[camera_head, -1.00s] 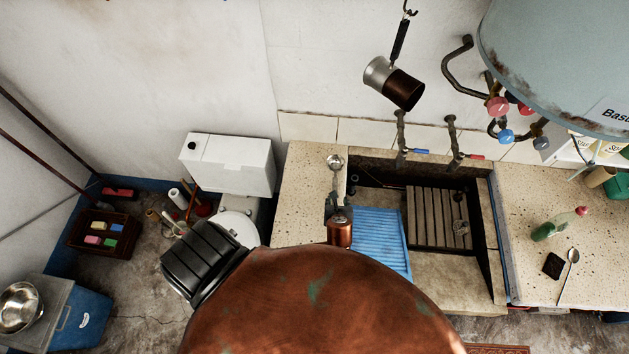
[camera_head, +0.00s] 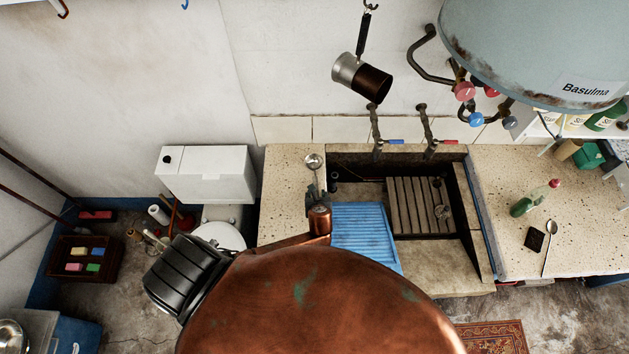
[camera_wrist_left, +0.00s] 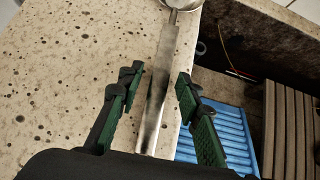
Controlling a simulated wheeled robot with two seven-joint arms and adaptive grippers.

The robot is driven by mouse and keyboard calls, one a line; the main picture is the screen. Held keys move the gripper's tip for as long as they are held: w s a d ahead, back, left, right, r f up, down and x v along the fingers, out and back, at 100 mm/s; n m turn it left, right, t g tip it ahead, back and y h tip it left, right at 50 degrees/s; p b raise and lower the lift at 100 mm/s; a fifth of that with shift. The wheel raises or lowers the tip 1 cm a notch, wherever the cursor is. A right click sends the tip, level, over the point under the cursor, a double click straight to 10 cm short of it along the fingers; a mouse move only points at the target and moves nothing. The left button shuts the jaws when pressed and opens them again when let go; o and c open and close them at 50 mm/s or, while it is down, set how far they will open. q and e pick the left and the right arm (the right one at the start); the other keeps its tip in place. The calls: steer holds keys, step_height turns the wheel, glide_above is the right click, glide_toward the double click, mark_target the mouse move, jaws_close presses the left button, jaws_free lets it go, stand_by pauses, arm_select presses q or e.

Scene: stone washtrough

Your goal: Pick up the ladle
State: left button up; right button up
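The ladle (camera_head: 314,162) lies on the speckled stone counter left of the basin, its round bowl toward the wall. In the left wrist view its long metal handle (camera_wrist_left: 158,90) runs between the two green-padded fingers of my left gripper (camera_wrist_left: 159,76). The fingers stand apart, with a gap on each side of the handle. In the head view my left gripper (camera_head: 317,193) is over the handle's near end and hides part of it. My right gripper is not in view.
Right of the ladle is the sunken basin with a blue ribbed board (camera_head: 365,232) and a slatted wooden rack (camera_head: 408,205). Taps (camera_head: 376,135) stand behind. A metal pot (camera_head: 362,77) hangs above. A green bottle (camera_head: 530,203) and a spoon (camera_head: 550,245) lie on the right counter.

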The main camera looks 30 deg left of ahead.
arm_select(q)
jaws_close()
steer(key=shift+r, duration=0.1)
stand_by(0.4)
